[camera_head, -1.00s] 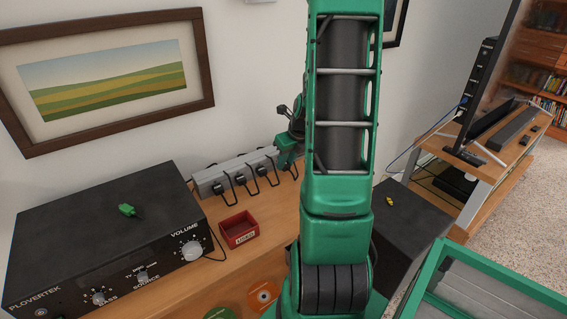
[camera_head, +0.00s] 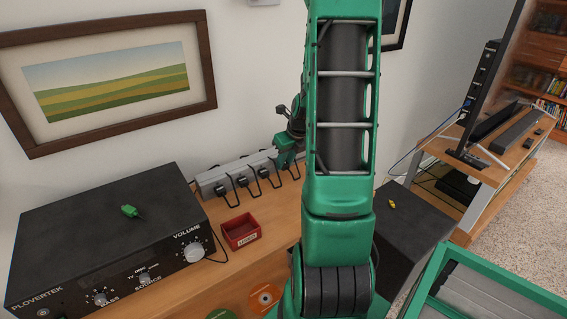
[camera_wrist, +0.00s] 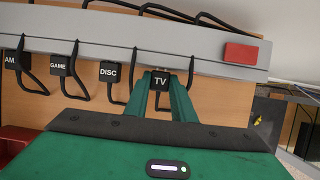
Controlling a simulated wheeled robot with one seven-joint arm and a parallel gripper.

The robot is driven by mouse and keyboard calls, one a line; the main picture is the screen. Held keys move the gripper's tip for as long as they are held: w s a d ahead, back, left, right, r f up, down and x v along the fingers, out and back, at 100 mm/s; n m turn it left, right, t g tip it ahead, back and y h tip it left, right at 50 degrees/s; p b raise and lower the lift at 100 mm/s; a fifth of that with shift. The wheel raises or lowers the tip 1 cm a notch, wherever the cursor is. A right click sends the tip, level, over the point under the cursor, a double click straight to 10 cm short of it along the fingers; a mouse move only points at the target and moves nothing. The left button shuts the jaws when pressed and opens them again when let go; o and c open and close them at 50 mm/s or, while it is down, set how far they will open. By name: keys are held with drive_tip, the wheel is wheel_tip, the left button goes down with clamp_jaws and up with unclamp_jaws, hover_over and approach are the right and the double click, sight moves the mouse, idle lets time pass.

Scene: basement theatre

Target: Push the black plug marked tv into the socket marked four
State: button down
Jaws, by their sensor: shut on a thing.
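The black plug marked TV (camera_wrist: 160,82) sits between the two green fingers of my gripper (camera_wrist: 161,94), which is shut on it. The plug is at the front side of the grey power strip (camera_wrist: 120,45), in line with the other plugs. I cannot tell how deep it sits, and the socket behind it and its number are hidden. In the head view my gripper (camera_head: 286,155) is at the right end of the strip (camera_head: 215,181), partly behind my arm.
Plugs marked DISC (camera_wrist: 109,71) and GAME (camera_wrist: 60,65) and one partly cut off sit to the left, with black cable loops. A red switch (camera_wrist: 240,53) is at the strip's right end. A red box (camera_head: 240,231) and black amplifier (camera_head: 100,235) stand left of my arm.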

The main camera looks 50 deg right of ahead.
drive_tip(key=shift+w+d, duration=0.1)
drive_tip(key=shift+w, duration=0.15)
drive_tip(key=c, duration=1.4)
unclamp_jaws()
drive_tip(key=shift+c, duration=0.2)
drive_tip(key=d+v, duration=0.1)
drive_tip(key=v, duration=0.9)
drive_tip(key=shift+s+a+r, duration=0.2)
drive_tip(key=shift+a+r, duration=0.15)
drive_tip(key=shift+a, duration=0.15)
